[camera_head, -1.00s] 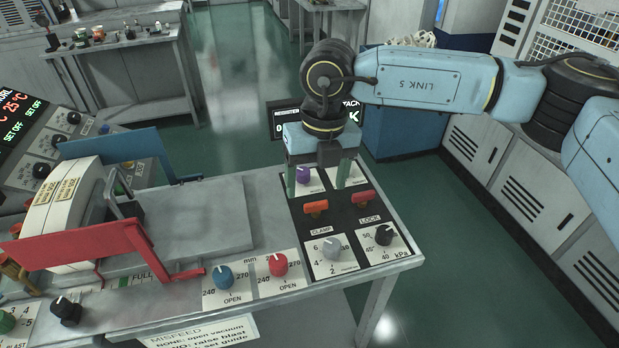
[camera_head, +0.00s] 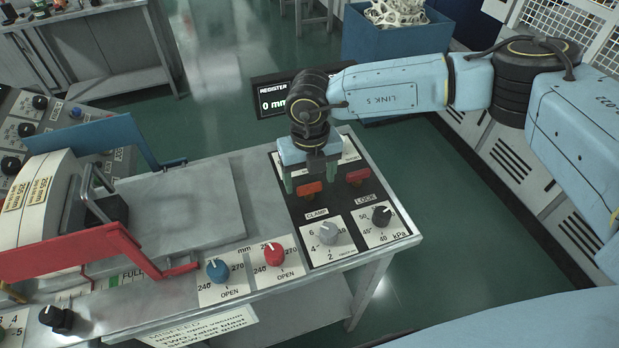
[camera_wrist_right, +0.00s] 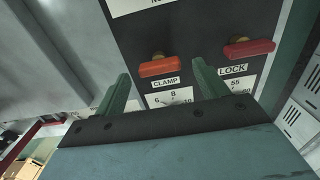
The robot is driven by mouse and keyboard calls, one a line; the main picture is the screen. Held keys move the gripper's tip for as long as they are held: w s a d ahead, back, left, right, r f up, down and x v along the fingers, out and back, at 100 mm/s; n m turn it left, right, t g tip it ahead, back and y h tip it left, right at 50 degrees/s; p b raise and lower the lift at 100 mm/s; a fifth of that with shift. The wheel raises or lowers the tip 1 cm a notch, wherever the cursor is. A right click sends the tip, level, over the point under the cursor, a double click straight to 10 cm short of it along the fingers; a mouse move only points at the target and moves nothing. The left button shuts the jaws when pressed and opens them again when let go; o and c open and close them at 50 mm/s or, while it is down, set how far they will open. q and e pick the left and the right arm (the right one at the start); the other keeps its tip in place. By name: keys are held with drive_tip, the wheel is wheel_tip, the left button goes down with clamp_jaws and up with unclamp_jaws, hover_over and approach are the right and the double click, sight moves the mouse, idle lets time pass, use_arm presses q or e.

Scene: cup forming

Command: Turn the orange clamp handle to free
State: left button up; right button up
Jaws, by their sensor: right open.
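The orange clamp handle (camera_head: 310,189) sits on the black panel above the CLAMP label, lying crosswise. It also shows in the right wrist view (camera_wrist_right: 159,67). The red lock handle (camera_head: 357,176) is to its right above the LOCK label, and it shows in the right wrist view too (camera_wrist_right: 249,48). My right gripper (camera_head: 310,184) is over the panel by the orange handle, fingers pointing down. In the right wrist view its two green fingers (camera_wrist_right: 160,80) are apart and empty, with the orange handle showing between and beyond them. My left gripper is not in view.
A grey clamp dial (camera_head: 327,233) and a black lock dial (camera_head: 381,216) stand in front of the handles. Blue (camera_head: 217,269) and red (camera_head: 273,254) knobs are to the left.

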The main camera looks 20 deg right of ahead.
drive_tip(key=shift+f, duration=0.75)
drive_tip(key=shift+c, duration=0.6)
drive_tip(key=c, duration=0.9)
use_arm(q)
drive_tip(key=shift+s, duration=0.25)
use_arm(e)
drive_tip(key=shift+o, duration=0.2)
